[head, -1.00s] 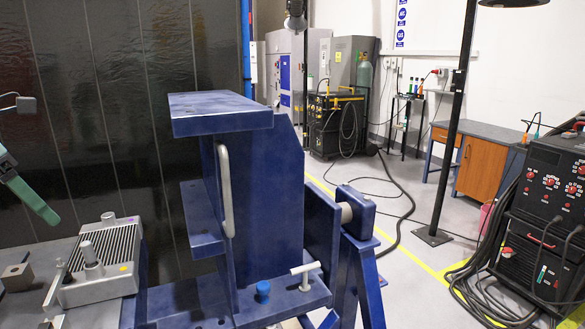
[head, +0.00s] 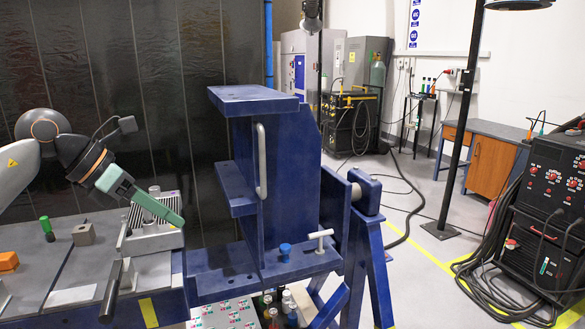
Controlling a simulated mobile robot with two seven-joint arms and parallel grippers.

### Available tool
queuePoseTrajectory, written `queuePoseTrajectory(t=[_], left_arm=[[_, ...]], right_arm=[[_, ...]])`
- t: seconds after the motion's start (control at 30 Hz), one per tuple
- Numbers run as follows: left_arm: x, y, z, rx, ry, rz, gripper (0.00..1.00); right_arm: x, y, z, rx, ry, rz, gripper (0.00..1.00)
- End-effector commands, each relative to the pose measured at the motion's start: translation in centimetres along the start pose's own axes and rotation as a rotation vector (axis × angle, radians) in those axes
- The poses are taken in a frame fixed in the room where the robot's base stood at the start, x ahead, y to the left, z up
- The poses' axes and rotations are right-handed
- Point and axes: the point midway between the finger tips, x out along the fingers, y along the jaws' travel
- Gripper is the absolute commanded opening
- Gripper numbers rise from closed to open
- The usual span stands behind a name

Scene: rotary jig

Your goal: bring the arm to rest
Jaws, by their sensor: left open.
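My left arm comes in from the left of the head view. Its green left gripper (head: 155,205) points down and right, over the grey ribbed block on the bench. I see no object between its fingers. The blue rotary jig (head: 285,185) stands upright in the middle, to the right of the gripper and apart from it. It has a pale handle (head: 261,160) on its face, a blue knob (head: 285,252) and a pale T-handle (head: 320,240) on its lower ledge. My right gripper is not in view.
The grey ribbed block (head: 153,239) sits on the bench (head: 75,298) at left. A small grey block (head: 84,234), a green-capped item (head: 47,229) and an orange block (head: 8,262) lie there too. A button panel (head: 226,315) is in front. A welding machine (head: 545,210) stands right, beyond open floor.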

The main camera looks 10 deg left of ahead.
Motion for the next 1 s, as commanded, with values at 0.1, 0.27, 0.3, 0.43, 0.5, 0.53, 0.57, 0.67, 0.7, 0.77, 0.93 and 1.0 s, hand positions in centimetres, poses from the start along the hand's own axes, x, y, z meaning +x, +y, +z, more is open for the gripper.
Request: queuePoseTrajectory(t=[0.1,0.27,0.3,0.43,0.5,0.53,0.57,0.67,0.7,0.77,0.93,1.0], left_arm=[[5.6,-5.4,2.9,-0.005,-0.169,-0.202,0.54],[9.5,-12.4,6.4,-0.139,-0.434,-0.487,0.54],[9.9,-13.8,7.1,-0.196,-0.499,-0.553,0.54],[10.1,-16.4,8.9,-0.437,-0.703,-0.744,0.54],[9.9,-16.5,9.3,-0.594,-0.803,-0.822,0.54],[9.9,-16.4,9.4,-0.667,-0.843,-0.851,0.54],[9.8,-16.1,9.4,-0.744,-0.882,-0.876,0.54],[10.0,-14.2,8.5,-1.027,-1.002,-0.936,0.54],[10.3,-13.2,7.8,-1.151,-1.046,-0.946,0.54],[11.0,-11.4,6.2,-1.347,-1.104,-0.947,0.54],[14.4,-6.8,-1.5,-1.932,-1.212,-0.835,0.54],[16.3,-5.7,-5.9,-2.177,-1.227,-0.735,0.54]], right_arm=[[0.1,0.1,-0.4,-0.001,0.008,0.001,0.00],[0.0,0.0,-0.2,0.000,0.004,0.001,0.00],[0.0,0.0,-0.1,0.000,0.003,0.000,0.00],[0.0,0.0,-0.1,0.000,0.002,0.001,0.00],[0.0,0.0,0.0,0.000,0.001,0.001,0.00],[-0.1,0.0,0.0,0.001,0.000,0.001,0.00],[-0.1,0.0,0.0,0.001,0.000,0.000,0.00],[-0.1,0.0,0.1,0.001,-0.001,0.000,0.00],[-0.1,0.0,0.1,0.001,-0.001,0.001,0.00],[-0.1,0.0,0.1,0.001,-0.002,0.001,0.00],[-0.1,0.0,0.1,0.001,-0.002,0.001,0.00],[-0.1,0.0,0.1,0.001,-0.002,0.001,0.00]])
